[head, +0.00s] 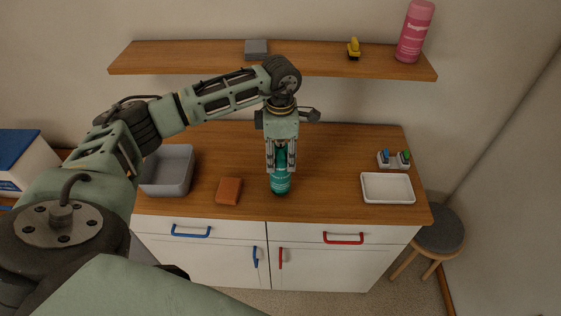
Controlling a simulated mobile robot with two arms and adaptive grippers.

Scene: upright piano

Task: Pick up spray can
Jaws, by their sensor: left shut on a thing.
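The spray can (280,184) is a teal cylinder with pale lettering, standing about upright at the middle of the wooden counter. My left gripper (281,160) points down from above and is shut on its upper part. The fingers hide much of the can's top. I cannot tell whether the can's base touches the counter. My right gripper does not show.
On the counter (335,168) are a grey bin (168,171), a brown block (229,191), a white tray (388,188) and a small holder with blue and green items (394,160). A shelf (190,59) above carries a pink bottle (414,32). A stool (438,231) stands right.

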